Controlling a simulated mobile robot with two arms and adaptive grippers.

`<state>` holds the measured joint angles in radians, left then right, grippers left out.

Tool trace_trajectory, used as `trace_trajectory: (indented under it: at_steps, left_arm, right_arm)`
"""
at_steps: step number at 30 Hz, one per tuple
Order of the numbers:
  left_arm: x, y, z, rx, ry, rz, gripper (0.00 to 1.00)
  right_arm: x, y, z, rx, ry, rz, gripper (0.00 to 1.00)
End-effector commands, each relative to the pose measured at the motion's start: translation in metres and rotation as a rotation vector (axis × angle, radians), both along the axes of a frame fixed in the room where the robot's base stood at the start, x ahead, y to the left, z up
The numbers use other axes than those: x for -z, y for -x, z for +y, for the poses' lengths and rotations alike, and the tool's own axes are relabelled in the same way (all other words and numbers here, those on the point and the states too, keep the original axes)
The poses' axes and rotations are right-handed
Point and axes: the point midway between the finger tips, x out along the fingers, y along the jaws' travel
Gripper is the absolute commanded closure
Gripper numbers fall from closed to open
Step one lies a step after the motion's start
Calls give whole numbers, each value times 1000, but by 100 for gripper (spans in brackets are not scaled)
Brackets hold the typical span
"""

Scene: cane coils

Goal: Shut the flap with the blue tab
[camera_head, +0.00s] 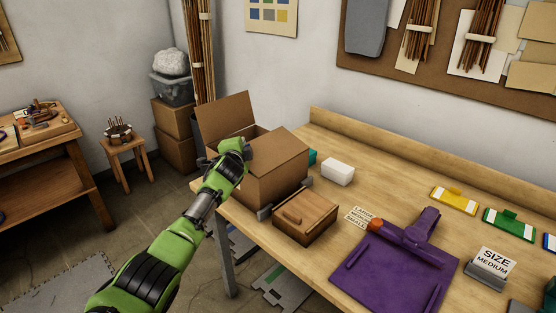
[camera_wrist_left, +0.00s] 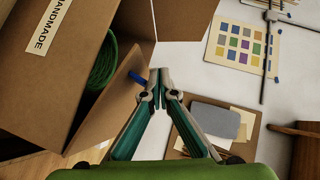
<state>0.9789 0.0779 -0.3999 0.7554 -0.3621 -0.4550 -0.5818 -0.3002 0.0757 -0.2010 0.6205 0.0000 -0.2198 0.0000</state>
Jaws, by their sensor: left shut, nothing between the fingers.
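An open brown cardboard box (camera_head: 272,187) stands at the table's left end. One flap (camera_head: 225,112) stands up at its back left; another panel (camera_head: 280,152) lies across its right side. In the left wrist view, a green coil (camera_wrist_left: 103,62) shows inside the box, beside a panel labelled HANDMADE (camera_wrist_left: 48,28). The blue tab (camera_wrist_left: 138,78) sits at the edge of a tilted flap (camera_wrist_left: 115,95). My left gripper (camera_wrist_left: 159,74) is shut and empty, its fingertips just right of the tab; contact is unclear. In the head view this gripper (camera_head: 246,150) is at the box's near left top edge. My right gripper is out of view.
A small brown box (camera_head: 305,218) stands close in front of the cardboard box. A white block (camera_head: 338,171) lies to its right. A purple clamp board (camera_head: 395,270) and a size sign (camera_head: 492,264) are farther right.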

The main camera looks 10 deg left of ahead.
Motion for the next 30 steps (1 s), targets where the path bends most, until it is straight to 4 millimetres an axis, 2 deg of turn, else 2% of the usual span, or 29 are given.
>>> trace_trajectory:
  at_steps: [4, 12, 30]
  left_arm:
    - [7, -2, 3, -2, 67, 50, 100]
    - [19, -2, 3, -1, 62, 49, 100]
    - [22, -3, 4, -1, 62, 47, 100]
  right_arm:
    - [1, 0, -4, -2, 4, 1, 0]
    - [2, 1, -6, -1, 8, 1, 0]
    - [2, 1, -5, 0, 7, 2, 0]
